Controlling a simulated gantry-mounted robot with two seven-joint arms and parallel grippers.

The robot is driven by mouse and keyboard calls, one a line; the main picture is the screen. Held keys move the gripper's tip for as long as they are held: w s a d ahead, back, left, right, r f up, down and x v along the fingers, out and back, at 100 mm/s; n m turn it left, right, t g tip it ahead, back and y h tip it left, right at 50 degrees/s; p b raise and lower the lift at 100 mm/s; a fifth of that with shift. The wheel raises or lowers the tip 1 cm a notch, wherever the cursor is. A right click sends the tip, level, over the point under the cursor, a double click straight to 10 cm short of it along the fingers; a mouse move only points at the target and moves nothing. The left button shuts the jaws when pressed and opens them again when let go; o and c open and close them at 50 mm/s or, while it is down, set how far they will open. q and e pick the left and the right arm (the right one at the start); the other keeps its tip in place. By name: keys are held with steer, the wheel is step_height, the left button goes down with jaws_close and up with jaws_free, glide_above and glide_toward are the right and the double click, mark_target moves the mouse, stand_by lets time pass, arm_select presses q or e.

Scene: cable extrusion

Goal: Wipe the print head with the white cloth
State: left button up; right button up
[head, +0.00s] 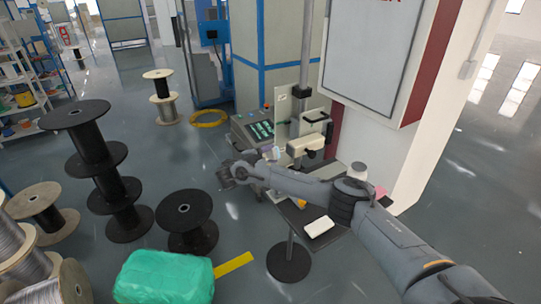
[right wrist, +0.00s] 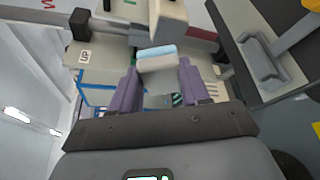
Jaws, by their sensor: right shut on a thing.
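My right gripper (head: 270,154) is in front of the machine at the centre of the head view. In the right wrist view its two purple fingers (right wrist: 157,85) are shut on a small pale block with a light blue top, which seems to be the white cloth (right wrist: 158,62). The beige head of the machine (head: 305,145), probably the print head, is just right of the gripper. A beige block of the machine (right wrist: 157,18) is just beyond the cloth in the wrist view; I cannot tell whether they touch. My left gripper is out of view.
A control panel (head: 262,130) stands left of the machine. Black spools (head: 187,212) and a green bundle (head: 165,278) are on the floor at left.

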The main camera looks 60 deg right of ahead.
steer(key=shift+w+a+p, duration=0.2)
steer(key=shift+w+a, duration=0.1)
steer(key=shift+a, duration=0.4)
steer(key=shift+w+a+p, duration=0.15)
steer(key=shift+w+a, duration=0.15)
steer(key=shift+a, duration=0.4)
